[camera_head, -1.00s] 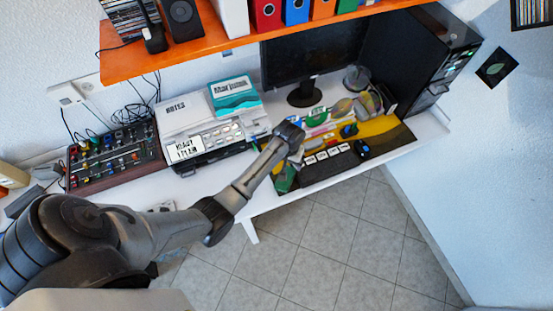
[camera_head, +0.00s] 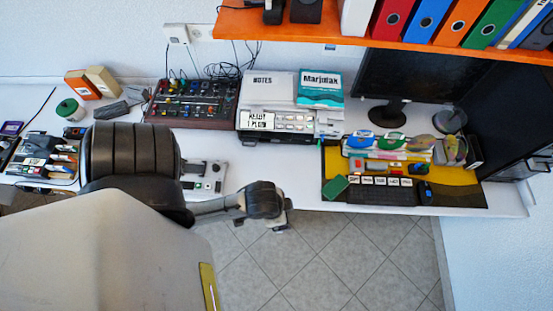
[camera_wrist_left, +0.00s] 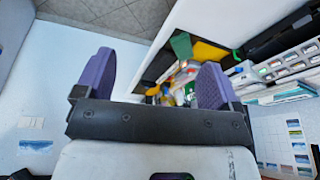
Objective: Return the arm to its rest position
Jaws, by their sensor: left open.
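My left arm comes in from the left in the head view, folded and held over the desk's front edge. My left gripper (camera_head: 281,225) is small there, partly hidden behind my wrist, over the floor in front of the desk. In the left wrist view my left gripper (camera_wrist_left: 155,78) shows two purple finger pads spread wide apart. Nothing is between them. My right gripper is in neither view.
The white desk (camera_head: 303,186) holds a mixer (camera_head: 195,102), a printer (camera_head: 275,125), a keyboard (camera_head: 375,191) and a monitor (camera_head: 410,82). An orange shelf (camera_head: 290,26) with binders hangs above. Tiled floor (camera_head: 350,250) lies open in front.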

